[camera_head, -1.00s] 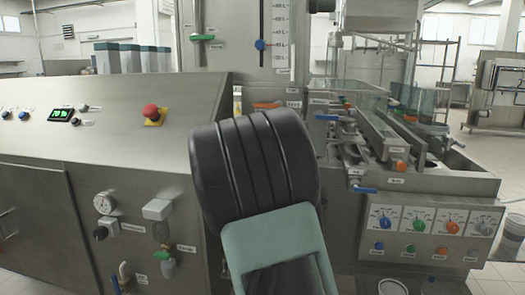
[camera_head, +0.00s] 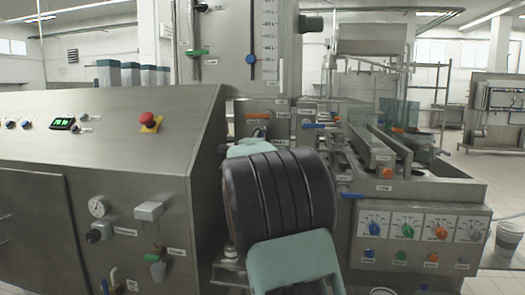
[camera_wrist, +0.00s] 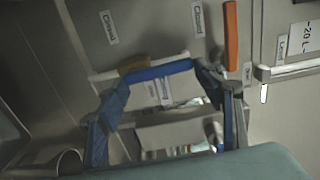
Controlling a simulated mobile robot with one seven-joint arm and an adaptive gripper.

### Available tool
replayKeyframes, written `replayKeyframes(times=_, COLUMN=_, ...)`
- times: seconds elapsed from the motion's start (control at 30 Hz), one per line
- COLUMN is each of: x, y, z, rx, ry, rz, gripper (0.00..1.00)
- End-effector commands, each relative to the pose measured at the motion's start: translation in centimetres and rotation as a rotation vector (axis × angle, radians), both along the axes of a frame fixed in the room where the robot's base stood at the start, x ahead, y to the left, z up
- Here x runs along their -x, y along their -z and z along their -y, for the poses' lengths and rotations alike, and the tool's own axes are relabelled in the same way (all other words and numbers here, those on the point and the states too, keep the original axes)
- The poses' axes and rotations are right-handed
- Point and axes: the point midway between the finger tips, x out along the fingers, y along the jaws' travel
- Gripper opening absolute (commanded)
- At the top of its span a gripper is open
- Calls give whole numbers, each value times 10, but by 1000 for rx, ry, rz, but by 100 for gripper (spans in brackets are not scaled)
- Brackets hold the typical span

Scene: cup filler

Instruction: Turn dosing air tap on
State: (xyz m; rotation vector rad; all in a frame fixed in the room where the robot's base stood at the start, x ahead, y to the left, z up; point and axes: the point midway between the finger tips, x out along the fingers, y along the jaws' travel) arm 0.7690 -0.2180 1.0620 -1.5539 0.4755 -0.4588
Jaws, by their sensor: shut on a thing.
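A blue tap handle (camera_wrist: 170,69) lies across between the fingers of my gripper (camera_wrist: 163,76) in the wrist view. The finger tips meet its two ends, and my gripper is shut on it. A pale pipe or stem runs along beside the handle at the left. In the head view my black and pale green arm hides the finger tips and this handle, in front of the panel under the level scale. I cannot read which label belongs to the held handle.
An orange handle (camera_wrist: 231,35) is close to my right finger; it also shows in the head view (camera_head: 257,115). Another blue handle (camera_head: 315,126) is right of it. A metal cabinet (camera_head: 110,140) stands left, the filler's knob panel (camera_head: 420,235) right.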

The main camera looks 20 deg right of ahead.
Motion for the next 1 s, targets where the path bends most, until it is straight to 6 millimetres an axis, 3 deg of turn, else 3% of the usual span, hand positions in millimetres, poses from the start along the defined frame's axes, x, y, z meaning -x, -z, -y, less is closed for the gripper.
replayKeyframes(times=0.63, x=0, y=-1, z=0, rx=-47, ry=1, rz=33, gripper=18)
replayKeyframes(times=0.67, x=0, y=-1, z=0, rx=-47, ry=1, rz=33, gripper=63)
replayKeyframes(times=0.8, x=0, y=-1, z=0, rx=-45, ry=0, rz=32, gripper=79)
replayKeyframes(times=1.0, x=0, y=0, z=0, rx=-43, ry=0, rz=30, gripper=79)
